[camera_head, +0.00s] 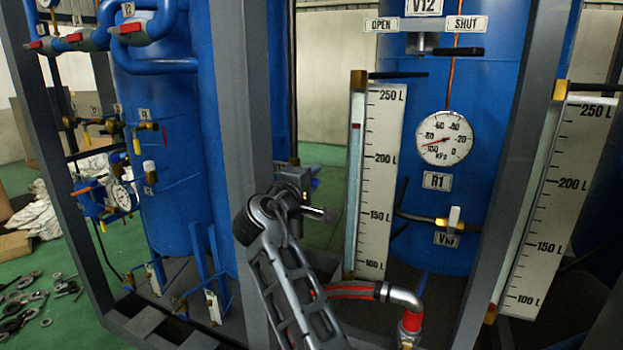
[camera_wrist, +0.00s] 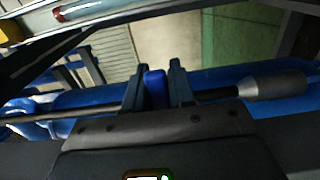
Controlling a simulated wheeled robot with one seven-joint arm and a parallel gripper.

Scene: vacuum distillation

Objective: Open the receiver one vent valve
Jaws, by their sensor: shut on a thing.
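Receiver one is the blue tank (camera_head: 490,100) with the R1 plate (camera_head: 437,181) in the head view. Above its gauge, a valve with a black lever (camera_head: 458,51) sits below the V12 plate (camera_head: 424,7); the lever points right, under the SHUT plate (camera_head: 466,24). In the wrist view my gripper (camera_wrist: 155,92) is shut on a small blue handle (camera_wrist: 154,86), upright between the two fingers. A dark rod (camera_wrist: 218,94) runs beside it to a grey cylinder. I cannot tell which valve the handle belongs to.
A lower valve with a pale handle (camera_head: 454,218) is below the R1 plate. Level scales (camera_head: 380,170) and (camera_head: 560,200) flank the tank. Grey frame posts (camera_head: 245,100) stand close by my arm. A red-and-grey hose (camera_head: 350,290) crosses low. Loose metal parts lie at the floor's left.

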